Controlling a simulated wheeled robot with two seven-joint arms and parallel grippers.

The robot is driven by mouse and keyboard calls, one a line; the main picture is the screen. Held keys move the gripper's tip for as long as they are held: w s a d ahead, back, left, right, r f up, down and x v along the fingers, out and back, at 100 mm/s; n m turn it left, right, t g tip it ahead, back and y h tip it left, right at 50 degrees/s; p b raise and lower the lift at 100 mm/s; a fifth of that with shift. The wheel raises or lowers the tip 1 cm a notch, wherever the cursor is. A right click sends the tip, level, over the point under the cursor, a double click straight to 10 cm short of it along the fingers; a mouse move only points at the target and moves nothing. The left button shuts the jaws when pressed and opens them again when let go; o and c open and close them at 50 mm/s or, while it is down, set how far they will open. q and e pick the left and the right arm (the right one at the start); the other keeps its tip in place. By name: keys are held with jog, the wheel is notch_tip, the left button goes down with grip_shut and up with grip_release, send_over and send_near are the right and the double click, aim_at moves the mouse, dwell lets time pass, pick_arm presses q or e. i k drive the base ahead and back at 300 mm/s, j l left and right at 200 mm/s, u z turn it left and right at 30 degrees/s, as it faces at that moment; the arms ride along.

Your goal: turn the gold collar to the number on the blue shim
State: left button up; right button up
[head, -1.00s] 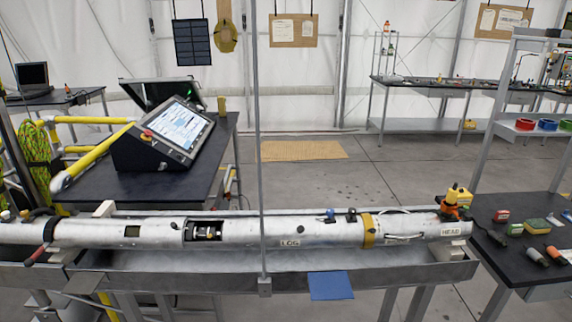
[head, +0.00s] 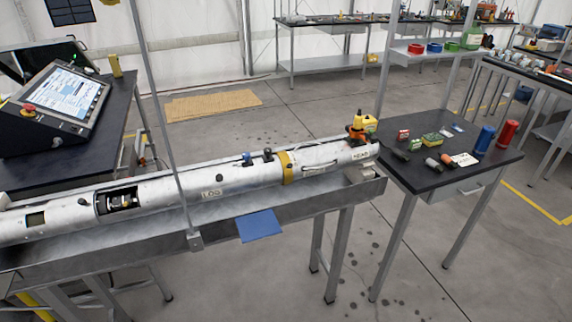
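The gold collar (head: 287,167) is a yellow band around the long silver tube (head: 235,180), near the tube's right end. No number on the collar is legible from here. A flat blue sheet (head: 260,225) hangs at the front edge of the trough below the tube; I cannot tell whether it is the blue shim, and no number shows on it. Neither of my grippers is in view.
The tube lies in a grey metal trough (head: 330,193). A thin upright post (head: 166,120) stands before it. At right, a black side table (head: 440,178) holds small boxes, a blue cylinder (head: 484,140) and a red cylinder (head: 507,134). A console (head: 60,108) stands at left.

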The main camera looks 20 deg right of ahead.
aim_at(287, 167)
jog(key=z, duration=0.25)
jog(key=i+l+z, duration=0.25)
jog(key=l+z, duration=0.2)
jog(key=i+l+z, duration=0.3)
jog(key=z, duration=0.15)
jog(key=i+l, duration=0.25)
jog(key=i, duration=0.15)
jog(key=i+l+z, duration=0.15)
jog(key=i, duration=0.25)
jog(key=i+l, duration=0.3)
jog(key=i+l+z, duration=0.15)
jog(key=i, duration=0.35)
jog(key=u, duration=2.85)
jog(key=k+l, duration=0.05)
